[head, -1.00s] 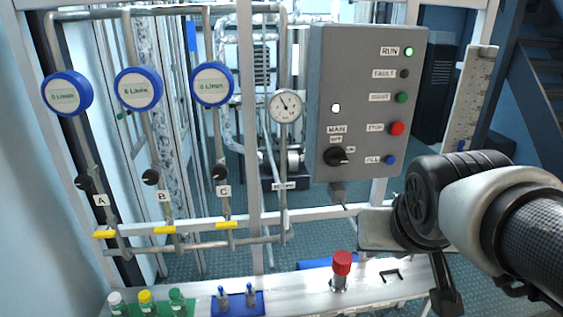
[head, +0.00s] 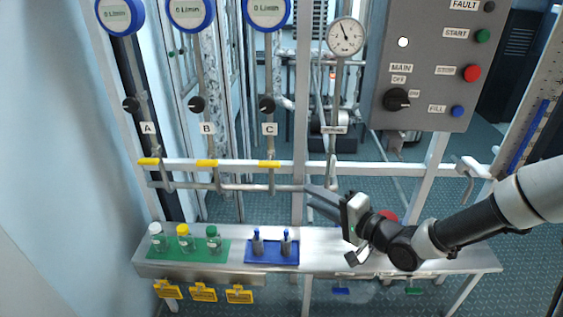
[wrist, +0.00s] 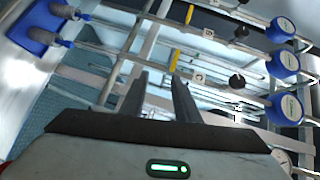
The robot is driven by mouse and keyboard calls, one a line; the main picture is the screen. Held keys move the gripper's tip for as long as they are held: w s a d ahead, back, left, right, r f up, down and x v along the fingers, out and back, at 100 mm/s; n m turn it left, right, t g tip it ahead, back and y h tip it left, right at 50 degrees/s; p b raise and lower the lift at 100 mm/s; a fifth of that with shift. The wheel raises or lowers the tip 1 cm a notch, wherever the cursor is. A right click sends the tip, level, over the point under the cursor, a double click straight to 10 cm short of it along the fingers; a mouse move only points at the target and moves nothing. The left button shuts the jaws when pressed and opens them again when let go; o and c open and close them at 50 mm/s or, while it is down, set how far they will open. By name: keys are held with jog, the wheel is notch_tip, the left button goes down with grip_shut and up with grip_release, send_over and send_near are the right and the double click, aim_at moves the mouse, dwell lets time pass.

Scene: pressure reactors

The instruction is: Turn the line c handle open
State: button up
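The line C handle is a yellow lever (head: 269,164) on the pipe below the C label (head: 269,129). It lies sideways, level with the yellow A and B handles. My gripper (head: 312,196) is to the right of and a little below the C handle in the head view, apart from it, with fingers pointing left. In the wrist view my gripper (wrist: 158,78) has its two fingers spread with nothing held between them. A yellow handle (wrist: 174,60) shows just beyond the fingertips there, probably C's.
A black knob (head: 267,104) sits above the C label. A grey control box (head: 425,70) hangs at the right. Below, a metal bench (head: 325,262) carries a green tray of vials (head: 186,258) and a blue tray (head: 271,260). A horizontal pipe (head: 240,187) runs under the handles.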

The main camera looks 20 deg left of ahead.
aim_at(274, 167)
jog(key=shift+m+t+y, duration=0.4)
jog(key=shift+m+y, duration=0.3)
jog(key=shift+y, duration=0.1)
jog(key=x, duration=0.6)
jog(key=r+x, duration=0.1)
jog(key=x, duration=0.4)
jog(key=b+x, duration=0.1)
jog(key=x, duration=0.5)
jog(key=shift+a+r, duration=0.2)
jog(key=shift+a, duration=0.15)
grip_shut()
